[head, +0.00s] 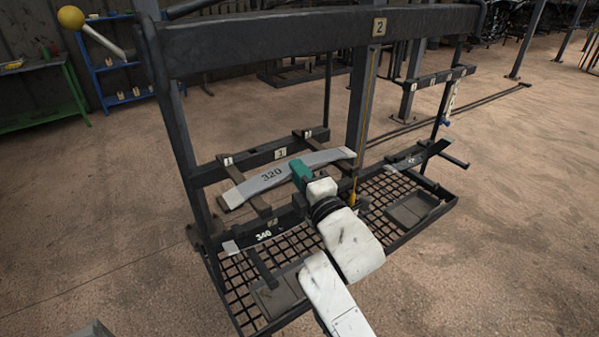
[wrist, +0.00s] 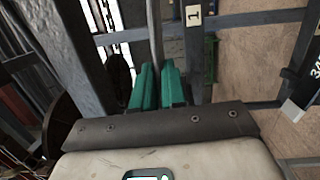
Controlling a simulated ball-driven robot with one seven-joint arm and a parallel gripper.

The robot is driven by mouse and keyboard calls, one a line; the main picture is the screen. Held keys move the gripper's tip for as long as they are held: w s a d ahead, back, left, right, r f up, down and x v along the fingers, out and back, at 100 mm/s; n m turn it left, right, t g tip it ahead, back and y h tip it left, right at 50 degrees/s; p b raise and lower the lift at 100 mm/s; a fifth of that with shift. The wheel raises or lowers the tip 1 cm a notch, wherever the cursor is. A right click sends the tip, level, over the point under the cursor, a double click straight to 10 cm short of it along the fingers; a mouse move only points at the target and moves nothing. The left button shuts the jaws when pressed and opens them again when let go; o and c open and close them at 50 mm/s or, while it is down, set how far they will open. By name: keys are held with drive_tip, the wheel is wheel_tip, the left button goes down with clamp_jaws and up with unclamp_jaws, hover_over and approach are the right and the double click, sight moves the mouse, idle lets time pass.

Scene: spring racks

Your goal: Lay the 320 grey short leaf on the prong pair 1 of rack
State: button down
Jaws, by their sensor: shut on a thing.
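The grey short leaf marked 320 (head: 262,178) is a curved flat bar, spanning across the prong pair 1 (head: 262,208) of the rack. Small plates marked 1 show on the rail behind it. The leaf lies on the prongs or just above them; I cannot tell which. My gripper (head: 301,173), with green fingers, is shut on the leaf right of its number. In the wrist view the green fingers (wrist: 157,88) close on a grey bar (wrist: 155,40) seen edge-on. The far-side prong is partly hidden by the leaf.
The rack's dark top beam (head: 280,38) carries a plate marked 2. A dark leaf marked 340 (head: 285,226) lies lower, in front. A mesh shelf (head: 238,285) lies below, with dark plates on it. A yellow ball-ended lever (head: 71,17) stands upper left. Open floor lies right.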

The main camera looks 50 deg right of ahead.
drive_tip(key=shift+r, duration=0.15)
drive_tip(key=c, duration=1.1)
unclamp_jaws()
drive_tip(key=shift+f, duration=0.25)
drive_tip(key=r+b+v, duration=0.1)
drive_tip(key=b+v, duration=0.2)
drive_tip(key=v, duration=0.7)
drive_tip(key=shift+s+a+f+b, duration=0.15)
drive_tip(key=shift+s+f+b, duration=0.15)
drive_tip(key=shift+s, duration=0.1)
drive_tip(key=shift+f, duration=0.1)
